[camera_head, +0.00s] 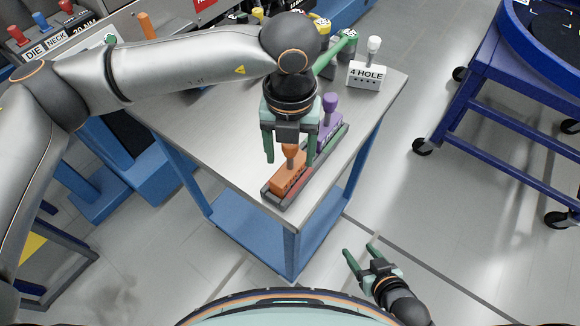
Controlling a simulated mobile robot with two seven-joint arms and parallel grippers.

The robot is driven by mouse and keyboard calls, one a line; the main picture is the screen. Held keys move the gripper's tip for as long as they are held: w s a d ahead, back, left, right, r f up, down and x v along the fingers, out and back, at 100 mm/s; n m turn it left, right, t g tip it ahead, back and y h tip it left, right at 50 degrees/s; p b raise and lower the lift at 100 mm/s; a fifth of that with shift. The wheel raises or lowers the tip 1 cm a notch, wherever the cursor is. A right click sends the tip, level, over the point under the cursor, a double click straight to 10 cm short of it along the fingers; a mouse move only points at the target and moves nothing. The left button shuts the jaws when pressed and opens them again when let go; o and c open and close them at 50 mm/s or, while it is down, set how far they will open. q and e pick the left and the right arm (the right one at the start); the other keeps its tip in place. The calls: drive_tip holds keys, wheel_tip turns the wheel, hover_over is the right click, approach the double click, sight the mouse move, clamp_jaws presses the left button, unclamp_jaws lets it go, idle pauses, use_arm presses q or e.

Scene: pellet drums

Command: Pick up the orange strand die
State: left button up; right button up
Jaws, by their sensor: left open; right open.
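The orange strand die (288,180) sits at the near end of a dark tray (312,171) on the grey table, with its orange knob upright. My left gripper (290,162) points down over it, with its two green fingers apart on either side of the knob. I cannot tell whether the fingers touch the knob. My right gripper (360,249) is open and empty, low at the bottom right, in front of the table and away from the die.
A purple die (328,122) stands behind the orange one in the same tray. A white block marked "4 HOLE" (366,74) stands at the table's back right. The grey table top (200,128) is clear on the left. A blue wheeled cart (500,80) stands at right.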

use_arm(q)
drive_tip(key=shift+f, duration=0.1)
drive_tip(key=shift+c, duration=0.2)
drive_tip(key=c, duration=1)
clamp_jaws()
